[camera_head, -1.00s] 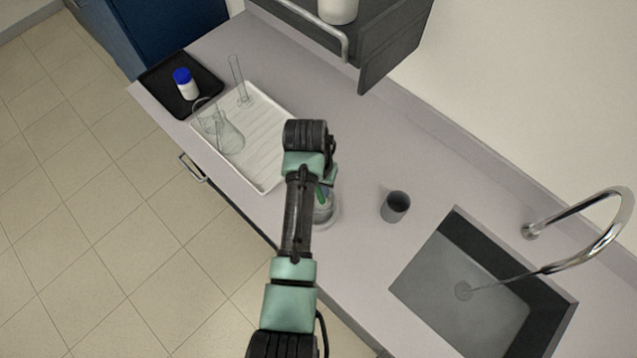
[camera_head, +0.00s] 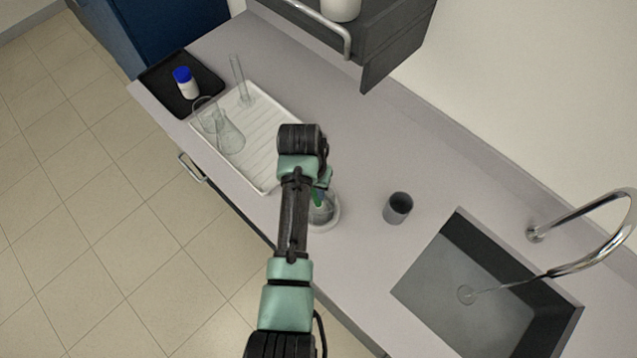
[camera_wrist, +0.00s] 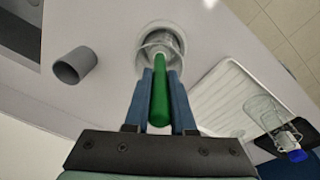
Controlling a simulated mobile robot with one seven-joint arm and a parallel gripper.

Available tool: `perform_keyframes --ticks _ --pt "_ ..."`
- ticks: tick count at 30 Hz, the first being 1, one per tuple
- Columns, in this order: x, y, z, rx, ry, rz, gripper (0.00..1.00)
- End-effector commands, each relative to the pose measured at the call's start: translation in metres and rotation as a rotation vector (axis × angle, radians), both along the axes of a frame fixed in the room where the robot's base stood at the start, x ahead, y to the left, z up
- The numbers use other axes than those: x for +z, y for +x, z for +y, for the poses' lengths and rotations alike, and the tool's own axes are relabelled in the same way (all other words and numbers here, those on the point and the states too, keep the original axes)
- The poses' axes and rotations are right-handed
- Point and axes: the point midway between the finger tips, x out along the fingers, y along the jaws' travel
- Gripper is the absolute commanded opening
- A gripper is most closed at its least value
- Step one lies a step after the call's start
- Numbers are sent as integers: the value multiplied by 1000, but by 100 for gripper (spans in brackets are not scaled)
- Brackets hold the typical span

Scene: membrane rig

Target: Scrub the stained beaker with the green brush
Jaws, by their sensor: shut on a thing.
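The green brush (camera_wrist: 159,98) is held by its handle between the two blue fingers of my gripper (camera_wrist: 160,85). Its far end reaches into the mouth of a clear beaker (camera_wrist: 160,40) in the wrist view, so the bristles are hard to make out. The beaker stands on a pale round base (camera_wrist: 151,30) on the counter. In the head view the beaker (camera_head: 322,212) is partly hidden behind my arm, and a bit of the green brush (camera_head: 317,198) shows at its mouth. Stains on the beaker are too small to tell.
A grey cup (camera_head: 398,208) stands right of the beaker, before the sink (camera_head: 420,285) with its tap (camera_head: 600,240). A white ribbed drying tray (camera_head: 262,180) with clear glassware lies left. A black tray (camera_head: 150,82) holds a blue-capped bottle (camera_head: 185,84). A shelf (camera_head: 395,50) hangs above.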

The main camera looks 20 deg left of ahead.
Motion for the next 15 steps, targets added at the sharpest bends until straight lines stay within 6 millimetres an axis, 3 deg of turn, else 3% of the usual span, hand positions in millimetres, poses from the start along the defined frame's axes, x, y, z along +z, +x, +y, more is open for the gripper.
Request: perform_keyframes --ticks 9,15 --pt "1 0 2 0 0 -1 0" --pt "21 0 2 -1 0 -1 0"
